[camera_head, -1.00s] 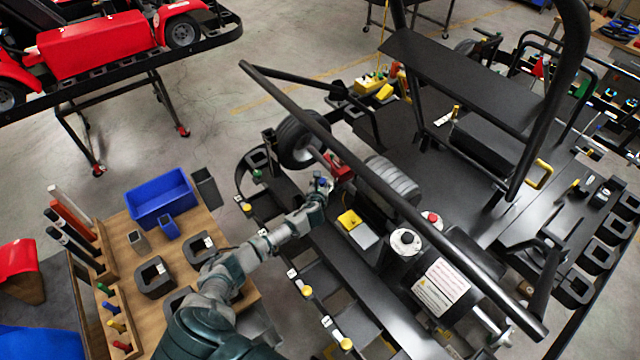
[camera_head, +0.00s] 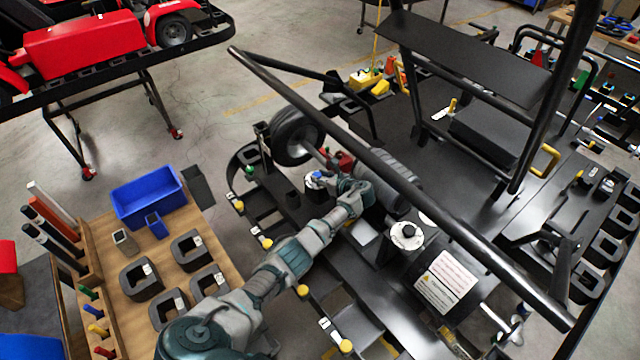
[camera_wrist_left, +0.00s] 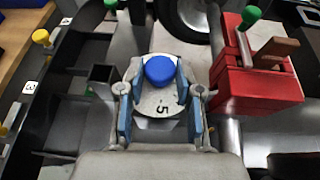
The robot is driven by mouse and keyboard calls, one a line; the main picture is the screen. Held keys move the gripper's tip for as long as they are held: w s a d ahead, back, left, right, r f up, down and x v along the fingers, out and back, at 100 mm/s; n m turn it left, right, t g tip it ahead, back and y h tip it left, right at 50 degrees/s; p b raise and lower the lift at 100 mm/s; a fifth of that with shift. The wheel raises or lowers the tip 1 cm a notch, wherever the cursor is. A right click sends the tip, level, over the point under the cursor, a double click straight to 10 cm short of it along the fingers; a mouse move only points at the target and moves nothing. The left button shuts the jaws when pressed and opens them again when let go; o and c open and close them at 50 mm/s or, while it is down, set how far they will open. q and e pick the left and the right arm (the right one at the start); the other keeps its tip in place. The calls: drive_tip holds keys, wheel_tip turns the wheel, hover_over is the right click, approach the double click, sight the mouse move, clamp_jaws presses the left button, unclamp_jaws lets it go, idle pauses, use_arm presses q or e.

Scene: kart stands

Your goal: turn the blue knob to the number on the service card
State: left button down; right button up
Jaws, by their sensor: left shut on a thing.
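The blue knob (camera_wrist_left: 160,70) stands upright between the two fingers of my left gripper (camera_wrist_left: 160,112) in the left wrist view. A pale dial plate under it shows a "5" on the near side. The blue-padded fingers are closed in from both sides. In the head view my left gripper (camera_head: 332,183) reaches over the kart frame, and the knob (camera_head: 315,176) shows just beyond its tip. A white card (camera_head: 364,232) lies on the kart, partly behind my arm; no number on it can be read. My right gripper is not in view.
A red block (camera_wrist_left: 255,90) with a green knob and brown handle stands close right of the gripper. A black tube (camera_head: 400,185) crosses above the kart. A wooden bench (camera_head: 180,232) with a blue bin (camera_head: 150,195) is at left.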

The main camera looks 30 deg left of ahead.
use_arm(q)
drive_tip(key=shift+w+n+g+b, duration=0.2)
drive_tip(key=shift+n+g+b, duration=0.4)
drive_tip(key=shift+b, duration=0.3)
drive_tip(key=shift+r, duration=0.1)
drive_tip(key=shift+d, duration=0.1)
drive_tip(key=c, duration=0.8)
unclamp_jaws()
drive_tip(key=v, duration=1.2)
drive_tip(key=shift+d+f, duration=0.15)
drive_tip(key=shift+f, duration=0.15)
drive_tip(key=shift+o, duration=0.2)
drive_tip(key=shift+w, duration=0.15)
